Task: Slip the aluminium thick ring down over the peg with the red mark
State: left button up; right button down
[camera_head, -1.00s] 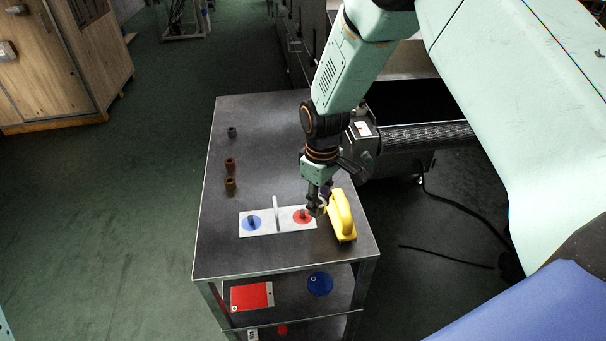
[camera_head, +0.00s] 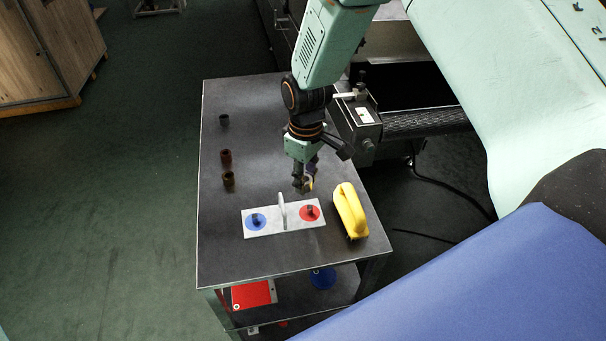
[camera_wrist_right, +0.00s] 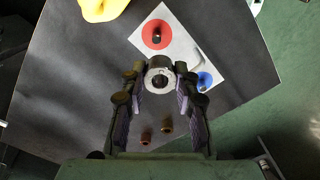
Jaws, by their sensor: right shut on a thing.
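My right gripper (camera_head: 302,187) is over the table, just behind the red mark (camera_head: 309,213) in the head view. In the right wrist view the right gripper (camera_wrist_right: 160,79) is shut on a silvery thick ring (camera_wrist_right: 160,65), whose dark hole faces the camera. The ring is hard to make out in the head view. A short dark peg (camera_wrist_right: 156,38) stands on the red mark of a light plate (camera_head: 283,224); the ring appears apart from it. A second dark peg (camera_head: 256,219) stands on the blue mark (camera_head: 250,225). My left gripper is out of view.
A yellow handled brush-like tool (camera_head: 350,211) lies right of the plate. Several dark and brown rings or sleeves (camera_head: 226,157) stand at the table's left. Machinery (camera_head: 360,118) borders the right rear.

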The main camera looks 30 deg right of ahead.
aim_at(311, 188)
jog(key=shift+s+d+r, duration=0.1)
jog(key=shift+s+d, duration=0.35)
jog(key=shift+d, duration=0.2)
jog(key=shift+w+a+f, duration=0.25)
jog(key=shift+a+f, duration=0.05)
jog(key=shift+f, duration=0.35)
jog(key=shift+s+f+b, duration=0.1)
jog(key=shift+f+b, duration=0.35)
jog(key=shift+f, duration=0.2)
jog(key=shift+s+d+f+b, duration=0.25)
jog(key=shift+d+f+b, duration=0.2)
jog(key=shift+f, duration=0.6)
jog(key=shift+w+a+f+b, duration=0.35)
jog(key=shift+a+f+b, duration=0.1)
jog(key=shift+f, duration=0.25)
jog(key=shift+s+d+r, duration=0.1)
jog(key=shift+s+d, duration=0.15)
jog(key=shift+d, duration=0.15)
jog(key=shift+w+a, duration=0.25)
jog(key=shift+a, duration=0.1)
jog(key=shift+s+d, duration=0.2)
jog(key=shift+d, duration=0.05)
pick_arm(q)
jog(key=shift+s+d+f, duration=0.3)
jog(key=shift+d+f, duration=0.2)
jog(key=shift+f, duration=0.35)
